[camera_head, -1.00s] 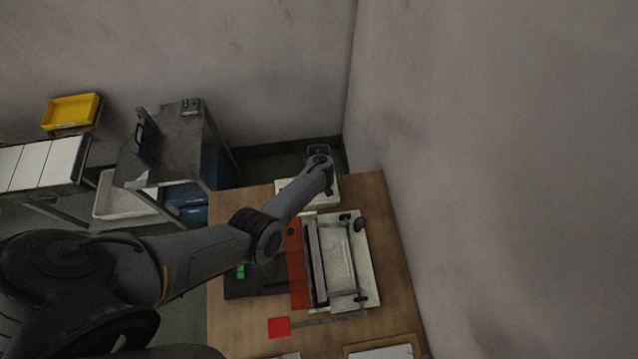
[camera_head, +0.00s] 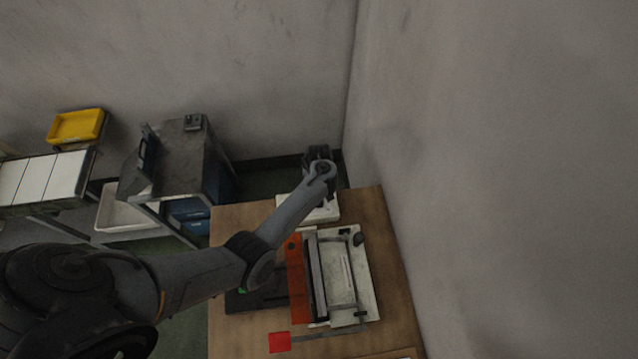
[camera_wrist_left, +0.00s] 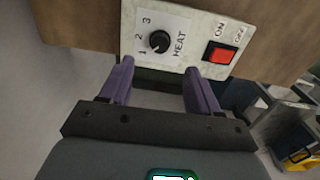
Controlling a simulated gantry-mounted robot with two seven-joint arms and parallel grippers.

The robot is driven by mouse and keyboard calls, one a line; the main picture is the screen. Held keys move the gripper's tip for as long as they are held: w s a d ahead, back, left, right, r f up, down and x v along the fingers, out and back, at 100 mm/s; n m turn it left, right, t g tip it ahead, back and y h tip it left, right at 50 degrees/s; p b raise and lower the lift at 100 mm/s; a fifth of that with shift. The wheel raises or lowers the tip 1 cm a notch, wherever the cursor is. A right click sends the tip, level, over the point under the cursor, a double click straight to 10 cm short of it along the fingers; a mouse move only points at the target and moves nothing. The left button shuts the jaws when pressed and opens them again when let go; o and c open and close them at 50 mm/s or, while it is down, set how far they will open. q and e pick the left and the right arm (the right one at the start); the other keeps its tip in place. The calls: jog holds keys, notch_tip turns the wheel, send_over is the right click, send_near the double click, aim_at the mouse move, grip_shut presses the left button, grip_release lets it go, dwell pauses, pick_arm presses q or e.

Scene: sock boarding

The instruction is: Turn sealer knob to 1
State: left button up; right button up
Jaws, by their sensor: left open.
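The round black heat knob (camera_wrist_left: 159,42) sits on a pale panel (camera_wrist_left: 187,30) in the left wrist view, beside the printed numbers 1, 2, 3 and the word HEAT. I cannot tell for sure which number its mark points to. My left gripper (camera_wrist_left: 158,80) is open, its two purple fingers apart, with the knob ahead of and roughly between the fingertips, not touching it. In the head view my left gripper (camera_head: 320,152) is at the far end of the wooden table, and the knob cannot be made out. My right gripper is not in view.
A red ON/OFF switch (camera_wrist_left: 220,53) is beside the knob. A machine with a white base (camera_head: 362,280) and orange strip (camera_head: 299,280) lies on the wooden table (camera_head: 395,255). A grey cart (camera_head: 185,150) stands left; walls are behind and to the right.

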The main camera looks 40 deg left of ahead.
pick_arm(q)
jog(key=shift+r, duration=1.1)
